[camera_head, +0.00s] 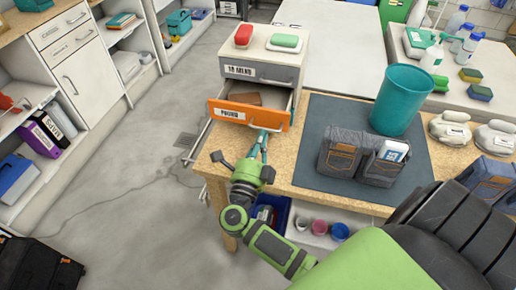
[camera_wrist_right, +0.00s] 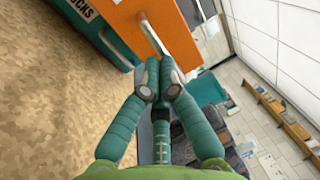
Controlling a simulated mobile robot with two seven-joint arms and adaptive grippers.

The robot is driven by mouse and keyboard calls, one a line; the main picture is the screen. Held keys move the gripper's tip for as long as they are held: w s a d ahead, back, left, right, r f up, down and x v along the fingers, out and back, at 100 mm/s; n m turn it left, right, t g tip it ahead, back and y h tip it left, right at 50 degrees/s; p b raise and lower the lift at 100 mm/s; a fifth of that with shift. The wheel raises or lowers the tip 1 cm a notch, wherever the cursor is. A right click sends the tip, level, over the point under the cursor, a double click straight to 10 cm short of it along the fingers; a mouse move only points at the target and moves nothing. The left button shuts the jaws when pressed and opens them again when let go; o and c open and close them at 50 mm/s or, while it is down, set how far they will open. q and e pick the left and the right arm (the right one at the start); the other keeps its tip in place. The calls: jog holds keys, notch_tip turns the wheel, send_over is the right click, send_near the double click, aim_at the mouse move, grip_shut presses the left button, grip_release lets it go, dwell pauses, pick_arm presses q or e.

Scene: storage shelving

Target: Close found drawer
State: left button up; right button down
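The orange drawer (camera_head: 250,115), with a white label that seems to read "FOUND", is pulled out of a small grey two-drawer cabinet (camera_head: 262,62) on the bench. A brown item lies inside it. My right gripper (camera_head: 264,137) is in front of the drawer's right part, by its handle. In the right wrist view the orange front (camera_wrist_right: 135,25) and its light bar handle (camera_wrist_right: 153,34) lie just beyond my fingertips (camera_wrist_right: 159,66). The fingers are together; I see nothing clearly held between them, and whether they touch the handle I cannot tell. My left gripper is not in view.
The upper drawer is shut; a red item (camera_head: 243,36) and a green-topped item (camera_head: 285,41) sit on the cabinet. A dark mat (camera_head: 315,120) with a teal bin (camera_head: 401,99) and grey fabric holders (camera_head: 341,156) lies to the right. Floor at left is mostly clear.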

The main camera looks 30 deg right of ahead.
jog(key=x, duration=0.3)
jog(key=f+x, duration=0.1)
jog(key=x, duration=0.2)
jog(key=b+x, duration=0.1)
jog(key=x, duration=0.3)
jog(key=shift+w+d+f, duration=0.15)
jog(key=shift+w+f, duration=0.1)
jog(key=shift+f, duration=0.2)
jog(key=shift+d, duration=0.15)
jog(key=shift+r, duration=0.2)
